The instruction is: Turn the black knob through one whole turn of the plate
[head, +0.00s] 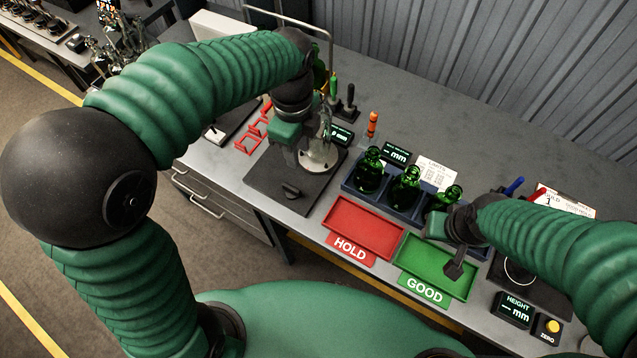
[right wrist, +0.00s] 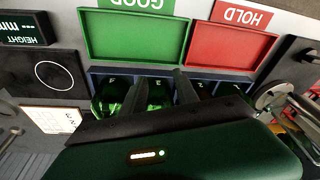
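The black knob (head: 291,190) sits on the front part of a dark base plate (head: 265,185) at the left of the bench. Behind it is a round silver plate (head: 322,160), partly covered by my left gripper (head: 303,165). That gripper points down over the plate, behind the knob and apart from it. Its fingertips are too small and dark to show whether it is open. The silver plate also shows at the right edge of the right wrist view (right wrist: 272,96). My right gripper (head: 456,268) hangs above the green tray, its fingers apart and empty in the right wrist view (right wrist: 160,88).
A red HOLD tray (head: 340,232) and a green GOOD tray (head: 425,285) lie right of the base plate. Green bottles (head: 369,172) stand in a blue rack behind them. Red brackets (head: 250,140) lie left, and a thin metal frame (head: 330,50) rises behind my left gripper.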

